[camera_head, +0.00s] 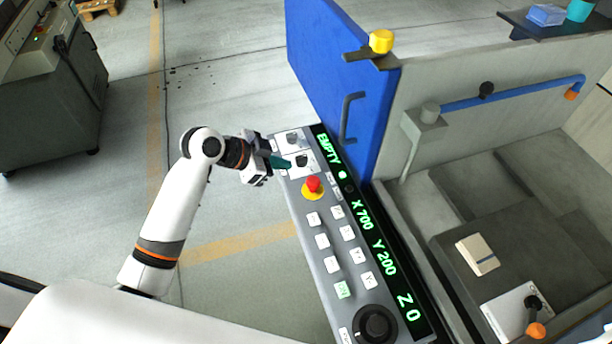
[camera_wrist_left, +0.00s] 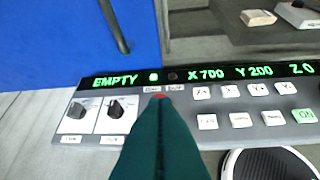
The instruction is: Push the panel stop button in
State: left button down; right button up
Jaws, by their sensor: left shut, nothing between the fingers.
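The panel stop button (camera_head: 313,184) is a red mushroom head on a yellow ring, on the slanted grey control panel (camera_head: 300,238). My left gripper (camera_head: 284,162) is shut and empty, its green fingers over the panel's upper left edge by the rotary switches, up and left of the button. In the left wrist view the shut fingers (camera_wrist_left: 160,130) hide most of the button; only a red sliver (camera_wrist_left: 160,96) shows beyond their tips. I see no clear contact with the button. My right gripper is not in view.
Two black rotary switches (camera_wrist_left: 115,109) sit beside the button, with several white keys (camera_head: 322,241) and a black handwheel (camera_head: 375,324) below it. A green-lettered display (camera_head: 384,262) runs along the panel. A blue door (camera_head: 335,75) stands behind. Open floor lies left.

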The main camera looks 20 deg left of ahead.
pick_arm(q)
jog(key=p, duration=0.2)
send_over(317, 180)
jog(key=s+a, duration=0.2)
jog(key=s, duration=0.1)
notch_tip(317, 180, down, 6)
jog(key=shift+w+a+f, duration=0.1)
jog(key=shift+w+f, duration=0.1)
jog(key=shift+f, duration=0.35)
jog(key=shift+w+a+f, duration=0.1)
jog(key=shift+w+f, duration=0.05)
jog(key=shift+f, duration=1.05)
jog(key=shift+f, duration=0.1)
